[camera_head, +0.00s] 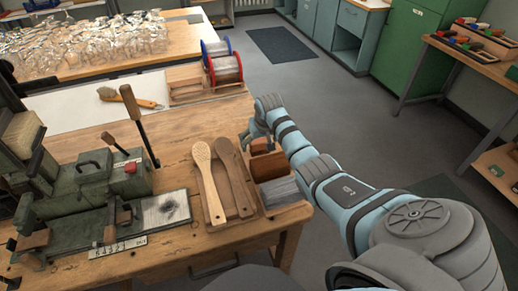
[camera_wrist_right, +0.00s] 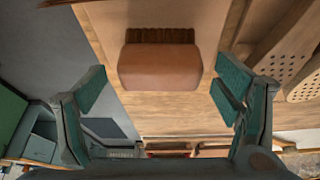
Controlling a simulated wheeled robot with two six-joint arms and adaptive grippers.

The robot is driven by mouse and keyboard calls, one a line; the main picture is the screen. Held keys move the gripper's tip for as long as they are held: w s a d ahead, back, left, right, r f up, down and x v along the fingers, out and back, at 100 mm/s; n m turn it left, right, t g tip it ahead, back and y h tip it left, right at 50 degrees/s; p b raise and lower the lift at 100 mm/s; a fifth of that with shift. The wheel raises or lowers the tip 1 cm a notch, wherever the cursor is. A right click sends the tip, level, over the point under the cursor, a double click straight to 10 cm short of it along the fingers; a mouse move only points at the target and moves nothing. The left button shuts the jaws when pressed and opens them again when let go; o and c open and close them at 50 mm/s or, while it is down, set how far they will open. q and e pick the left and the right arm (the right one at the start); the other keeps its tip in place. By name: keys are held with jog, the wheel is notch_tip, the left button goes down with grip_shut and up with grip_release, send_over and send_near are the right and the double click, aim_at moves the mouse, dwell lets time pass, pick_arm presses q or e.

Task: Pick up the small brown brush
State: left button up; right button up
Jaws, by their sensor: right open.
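The small brown brush shows in the right wrist view (camera_wrist_right: 160,66) as a rounded brown block with a row of dark brown bristles along its upper edge. It lies on a light wooden surface, centred ahead of my right gripper (camera_wrist_right: 160,95). The two green-padded fingers are wide apart, one on each side of the view, with nothing between them. In the head view my right gripper (camera_head: 254,130) is over the table's right edge, close to a small brown block (camera_head: 262,146) that it partly covers. My left gripper is not in view.
A green machine (camera_head: 110,180) stands to the left. Wire spools (camera_head: 225,68) and a brush (camera_head: 140,102) lie behind. Floor is open right of the table.

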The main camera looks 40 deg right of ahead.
aim_at(260, 141)
jog(key=shift+w+f, duration=0.2)
jog(key=shift+f, duration=0.35)
jog(key=shift+s+r, duration=0.1)
jog(key=shift+r, duration=0.05)
jog(key=c, duration=1.3)
jog(key=shift+o, duration=0.2)
notch_tip(260, 141, up, 20)
jog(key=p, duration=0.3)
jog(key=o, duration=0.4)
jog(key=shift+d, duration=0.1)
jog(key=shift+c, duration=1.3)
